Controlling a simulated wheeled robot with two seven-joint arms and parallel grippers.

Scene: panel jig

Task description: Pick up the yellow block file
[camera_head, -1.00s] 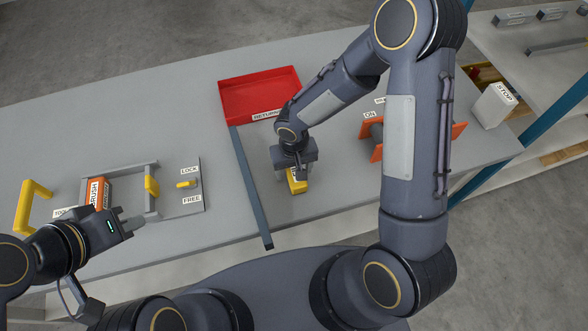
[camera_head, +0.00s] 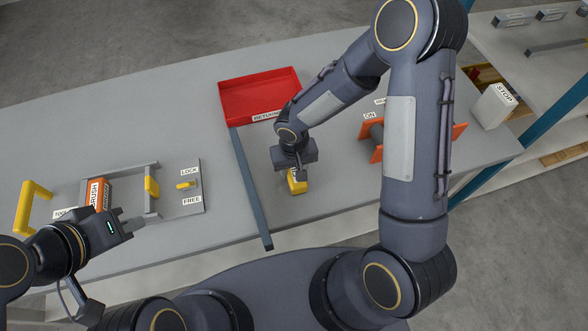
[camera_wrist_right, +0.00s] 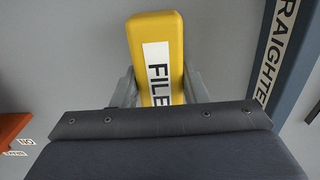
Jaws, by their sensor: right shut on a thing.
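The yellow block file (camera_head: 297,183) is at the middle of the grey bench, under my right gripper (camera_head: 296,170), which hides part of it. In the right wrist view the file (camera_wrist_right: 157,40) shows its yellow body and a white FILE label. The fingers of my right gripper (camera_wrist_right: 157,88) press on both its sides, so the gripper is shut on it. I cannot tell whether the file touches the bench. My left gripper (camera_head: 136,224) is at the left, near the bench's front edge, away from the file; I cannot make out its finger gap.
A blue-grey straightedge (camera_head: 250,188) lies left of the file. A red RETURN tray (camera_head: 262,88) is behind it. An orange brush block (camera_head: 97,195) sits in a jig at the left. An orange ON fixture (camera_head: 377,140) stands to the right.

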